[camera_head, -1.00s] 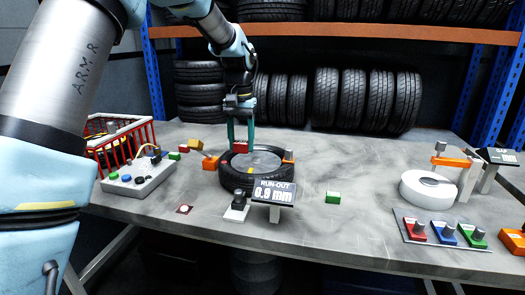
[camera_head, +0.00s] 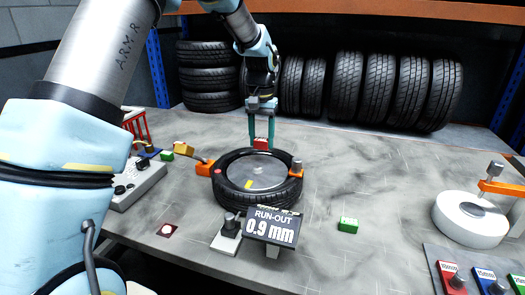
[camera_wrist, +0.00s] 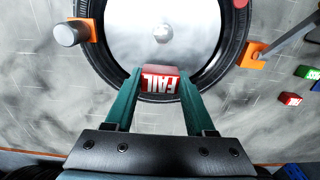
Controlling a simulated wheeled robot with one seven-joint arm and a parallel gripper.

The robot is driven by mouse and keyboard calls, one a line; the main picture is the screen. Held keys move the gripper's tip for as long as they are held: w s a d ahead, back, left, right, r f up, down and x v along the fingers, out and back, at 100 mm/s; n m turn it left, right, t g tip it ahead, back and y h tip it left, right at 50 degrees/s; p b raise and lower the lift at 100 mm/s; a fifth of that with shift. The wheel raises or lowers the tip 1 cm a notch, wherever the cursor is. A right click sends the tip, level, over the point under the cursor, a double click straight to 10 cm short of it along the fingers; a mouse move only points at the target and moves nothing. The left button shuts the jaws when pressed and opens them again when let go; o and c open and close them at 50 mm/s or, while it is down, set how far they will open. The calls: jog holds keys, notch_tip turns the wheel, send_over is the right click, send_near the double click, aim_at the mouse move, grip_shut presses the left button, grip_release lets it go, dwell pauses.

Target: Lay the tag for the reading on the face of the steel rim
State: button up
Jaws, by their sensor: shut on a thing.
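My gripper (camera_head: 262,142) is shut on a red tag (camera_wrist: 161,82) marked FAIL. The tag (camera_head: 261,143) also shows between the fingertips in the head view. The gripper is at the far edge of a black tyre (camera_head: 228,195) lying flat on the bench. The steel rim (camera_head: 253,172) is the grey disc inside it, with a small hub at its centre. In the wrist view the tag overlaps the near edge of the rim (camera_wrist: 160,55); whether it touches cannot be told. The display (camera_head: 272,227) reads RUN-OUT 0.9 mm.
Orange-based posts (camera_head: 297,168) stand against the tyre at either side. A green block (camera_head: 348,224) lies to its right, and a white ring (camera_head: 470,218) sits further right. A control box (camera_head: 140,185) and small blocks are at left. Tyres (camera_head: 390,88) line the back.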

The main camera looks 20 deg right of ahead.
aim_at(261, 149)
jog(key=shift+f+p, duration=0.7)
jog(key=shift+f, duration=1.8)
jog(key=shift+f, duration=0.1)
jog(key=o, duration=1.3)
notch_tip(261, 149, up, 12)
jog(key=b, duration=0.3)
